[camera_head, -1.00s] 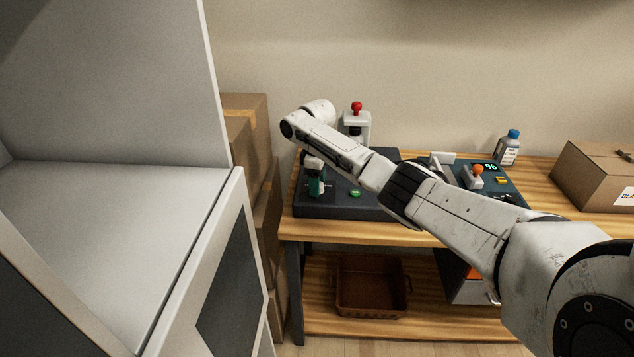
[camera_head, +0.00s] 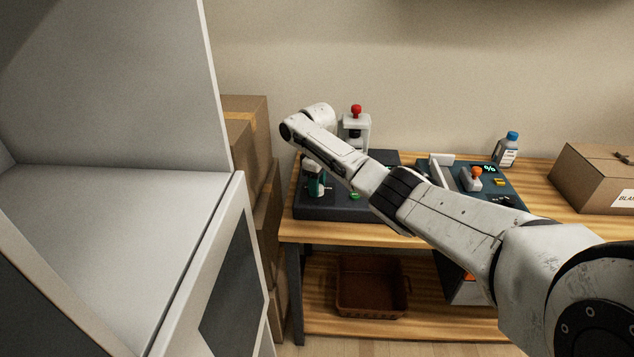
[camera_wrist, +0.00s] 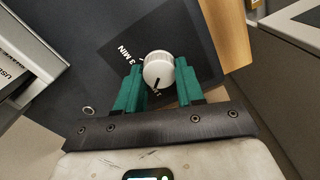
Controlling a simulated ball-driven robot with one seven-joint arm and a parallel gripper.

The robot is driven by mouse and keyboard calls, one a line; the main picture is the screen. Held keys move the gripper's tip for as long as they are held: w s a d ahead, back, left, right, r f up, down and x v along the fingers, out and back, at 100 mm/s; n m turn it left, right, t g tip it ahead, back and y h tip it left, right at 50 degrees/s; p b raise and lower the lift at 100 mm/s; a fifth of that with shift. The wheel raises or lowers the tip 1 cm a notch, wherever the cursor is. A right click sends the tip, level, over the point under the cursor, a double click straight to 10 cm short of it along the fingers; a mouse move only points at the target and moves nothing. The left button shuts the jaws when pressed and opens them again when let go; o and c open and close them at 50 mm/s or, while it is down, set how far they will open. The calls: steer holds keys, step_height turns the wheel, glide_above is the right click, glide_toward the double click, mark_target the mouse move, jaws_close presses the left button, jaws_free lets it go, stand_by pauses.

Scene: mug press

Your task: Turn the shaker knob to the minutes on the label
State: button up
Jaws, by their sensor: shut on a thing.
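The shaker knob (camera_wrist: 158,69) is a white ribbed dial with a black pointer line, seen in the wrist view between the green fingers of my gripper (camera_wrist: 157,85). The fingers are shut on its sides. The pointer faces the lower side of the picture, near a partly hidden mark. The panel (camera_wrist: 191,31) around the knob is dark, with "3 MIN" printed to the upper left of the knob. In the head view my gripper (camera_head: 316,186) points down at the left end of the dark machine (camera_head: 330,209); the knob is hidden there.
A press with a red ball handle (camera_head: 356,110) stands behind my arm. A second panel with an orange-topped lever (camera_head: 476,172), a blue-capped bottle (camera_head: 508,148) and a cardboard box (camera_head: 596,178) are to the right. A brown basket (camera_head: 372,311) sits on the lower shelf.

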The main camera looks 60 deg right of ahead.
steer(key=m+p, duration=0.1)
steer(key=m, duration=0.2)
steer(key=shift+r+p, duration=0.1)
steer(key=shift+p, duration=0.2)
steer(key=m, duration=0.4)
steer(key=shift+d+m+p, duration=0.1)
steer(key=shift+m+p, duration=0.2)
steer(key=shift+p, duration=0.1)
steer(key=shift+m, duration=0.3)
steer(key=o, duration=1)
steer(key=shift+o, duration=0.2)
step_height(320, 180, up, 11)
steer(key=shift+s+f, duration=0.1)
steer(key=shift+f, duration=0.15)
